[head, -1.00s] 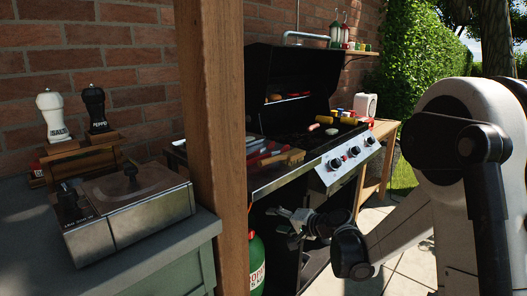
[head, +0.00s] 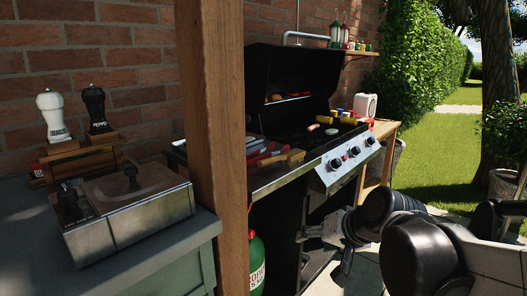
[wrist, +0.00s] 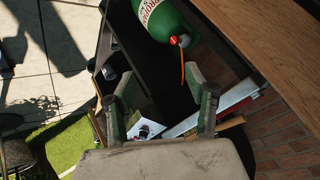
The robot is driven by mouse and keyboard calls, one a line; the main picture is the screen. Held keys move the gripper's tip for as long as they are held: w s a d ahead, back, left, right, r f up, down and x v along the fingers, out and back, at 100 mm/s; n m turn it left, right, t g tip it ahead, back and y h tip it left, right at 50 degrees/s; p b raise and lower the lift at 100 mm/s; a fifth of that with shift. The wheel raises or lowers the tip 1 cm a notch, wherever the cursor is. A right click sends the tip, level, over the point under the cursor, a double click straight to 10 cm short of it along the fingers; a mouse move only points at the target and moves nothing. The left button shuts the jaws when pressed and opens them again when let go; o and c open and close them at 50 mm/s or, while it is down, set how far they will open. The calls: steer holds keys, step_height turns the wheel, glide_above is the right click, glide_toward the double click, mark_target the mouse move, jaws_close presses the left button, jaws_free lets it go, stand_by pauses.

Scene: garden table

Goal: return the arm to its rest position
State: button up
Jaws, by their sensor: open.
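My gripper (head: 318,232) is low in front of the grill's dark lower cabinet in the head view, below the control knobs. In the wrist view my gripper (wrist: 160,95) has its two fingers spread wide with nothing between them, so it is open and empty. My arm runs from the lower right of the head view toward the grill. The black grill (head: 340,175) stands with its lid raised. Whether the gripper touches the cabinet cannot be told.
A wooden post (head: 213,130) stands left of the grill. A green propane tank (head: 256,262) is beneath it; the tank also shows in the wrist view (wrist: 158,18). A side counter (head: 150,250) is at left. Lawn (head: 440,150) lies open at right.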

steer(key=s+d+f+n+h, duration=0.15)
steer(key=s+d, duration=0.25)
steer(key=s, duration=0.4)
steer(key=s+d+h, duration=0.3)
steer(key=s+d, duration=0.1)
steer(key=s, duration=0.5)
step_height(320, 180, up, 18)
steer(key=p, duration=1.8)
steer(key=shift+w+a, duration=0.15)
steer(key=shift+w, duration=0.25)
